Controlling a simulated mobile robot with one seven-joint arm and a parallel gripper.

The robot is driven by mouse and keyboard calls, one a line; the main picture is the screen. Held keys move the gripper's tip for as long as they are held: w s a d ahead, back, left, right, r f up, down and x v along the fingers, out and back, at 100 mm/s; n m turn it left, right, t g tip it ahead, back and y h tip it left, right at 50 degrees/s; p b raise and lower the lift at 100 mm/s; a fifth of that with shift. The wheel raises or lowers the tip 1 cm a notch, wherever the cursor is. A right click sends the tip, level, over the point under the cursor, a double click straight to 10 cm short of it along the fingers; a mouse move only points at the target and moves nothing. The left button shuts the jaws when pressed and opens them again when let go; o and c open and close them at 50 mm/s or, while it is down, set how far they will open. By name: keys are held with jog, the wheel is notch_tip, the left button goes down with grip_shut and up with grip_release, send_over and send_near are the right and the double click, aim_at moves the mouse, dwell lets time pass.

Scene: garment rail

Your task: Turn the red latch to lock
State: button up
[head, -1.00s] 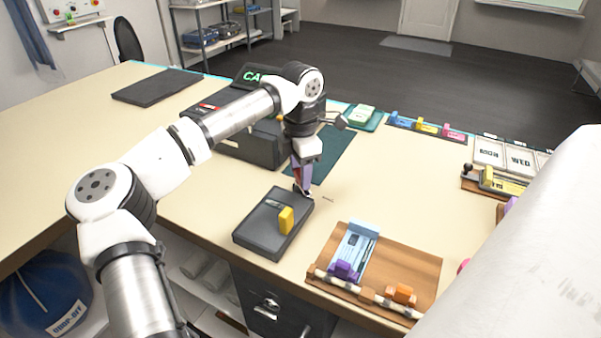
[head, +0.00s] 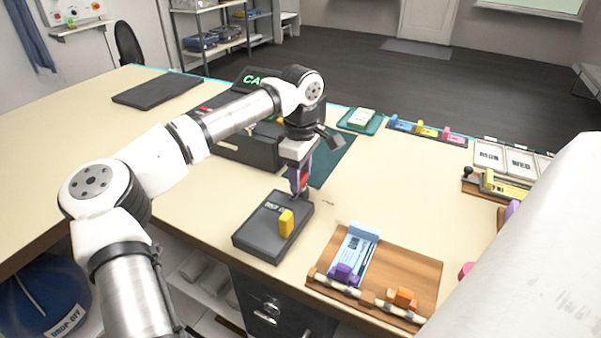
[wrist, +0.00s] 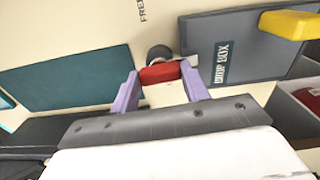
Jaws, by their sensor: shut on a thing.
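The grey drop box (head: 262,248) lies on the counter, with a yellow handle (head: 286,223) on its lid. It also shows in the wrist view (wrist: 205,50), with its "DROP BOX" label and the yellow handle at the upper right. My gripper (head: 299,190) points down at the box's far right corner. In the wrist view its purple fingers (wrist: 162,84) are shut on the red latch (wrist: 160,73), one on each side. A dark round part (wrist: 160,52) sits just beyond the latch, by the box's edge. The latch's base is partly hidden.
A dark case (head: 240,145) and a teal mat (head: 333,160) lie behind the gripper. A wooden tray (head: 405,262) with a blue holder stands at the front right. Lettering is printed on the counter beside the box (head: 328,203). The counter between box and mat is clear.

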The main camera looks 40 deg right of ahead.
jog(key=shift+m, duration=0.4)
jog(key=o, duration=1)
notch_tip(320, 180, up, 14)
jog(key=shift+f+b, duration=0.1)
jog(key=shift+b, duration=0.8)
